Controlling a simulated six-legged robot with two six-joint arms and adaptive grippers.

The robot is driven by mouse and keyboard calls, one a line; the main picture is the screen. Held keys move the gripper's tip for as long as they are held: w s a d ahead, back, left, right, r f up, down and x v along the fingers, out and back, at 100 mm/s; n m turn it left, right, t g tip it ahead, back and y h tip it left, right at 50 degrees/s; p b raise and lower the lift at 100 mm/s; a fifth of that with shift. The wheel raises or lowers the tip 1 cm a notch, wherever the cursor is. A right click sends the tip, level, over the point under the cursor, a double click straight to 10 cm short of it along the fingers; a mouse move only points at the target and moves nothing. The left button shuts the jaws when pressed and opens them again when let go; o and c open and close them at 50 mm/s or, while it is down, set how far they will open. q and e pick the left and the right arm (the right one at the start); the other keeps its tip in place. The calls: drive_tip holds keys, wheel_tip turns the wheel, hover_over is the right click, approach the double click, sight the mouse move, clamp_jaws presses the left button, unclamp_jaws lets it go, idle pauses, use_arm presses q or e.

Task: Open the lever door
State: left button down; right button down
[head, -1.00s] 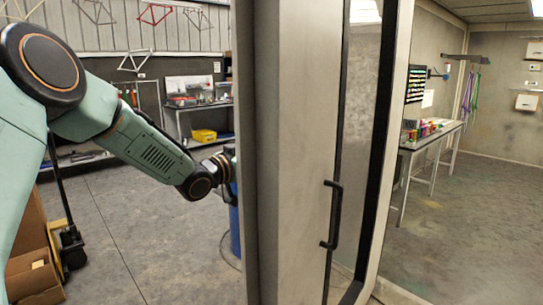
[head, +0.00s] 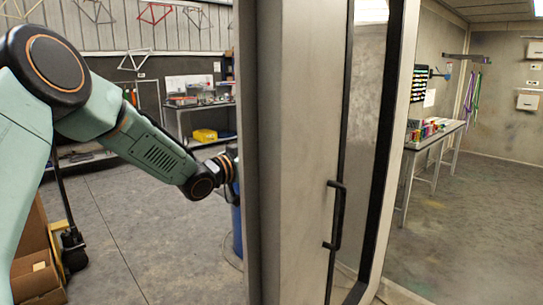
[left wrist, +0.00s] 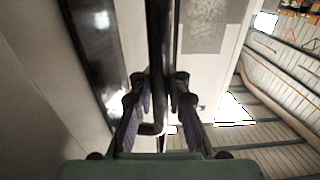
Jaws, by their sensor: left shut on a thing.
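The door (head: 309,150) is a tall pale grey panel with a dark glazed strip, standing in the middle of the head view. A black bar handle (head: 336,215) is on its near face. My left arm reaches behind the door's left edge, which hides the gripper in the head view. In the left wrist view, my left gripper (left wrist: 158,105) is shut on a dark upright handle bar (left wrist: 160,40) that runs between its fingers. The pale door surface (left wrist: 215,30) lies behind the bar. My right gripper is out of view.
Right of the door, a room with a workbench (head: 432,139) holding coloured items is visible. On the left are a shelf bench (head: 200,105), a yellow bin (head: 204,135), a blue drum (head: 237,230) and cardboard boxes (head: 35,270). The floor between them is clear.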

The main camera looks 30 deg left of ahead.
use_arm(q)
drive_tip(key=shift+s+f, duration=0.1)
drive_tip(key=shift+f, duration=0.15)
drive_tip(key=c, duration=1.7)
unclamp_jaws()
drive_tip(key=shift+s+r, duration=0.1)
drive_tip(key=o, duration=0.4)
drive_tip(key=shift+s+a+r, duration=0.15)
drive_tip(key=shift+s+r, duration=0.2)
drive_tip(key=shift+s, duration=0.1)
drive_tip(key=shift+w+f, duration=0.2)
drive_tip(key=shift+w, duration=0.3)
drive_tip(key=v, duration=1.1)
drive_tip(key=shift+s+a+r, duration=0.1)
drive_tip(key=shift+s+a, duration=0.05)
drive_tip(key=shift+s, duration=0.2)
drive_tip(key=shift+s+r, duration=0.1)
drive_tip(key=shift+s, duration=0.25)
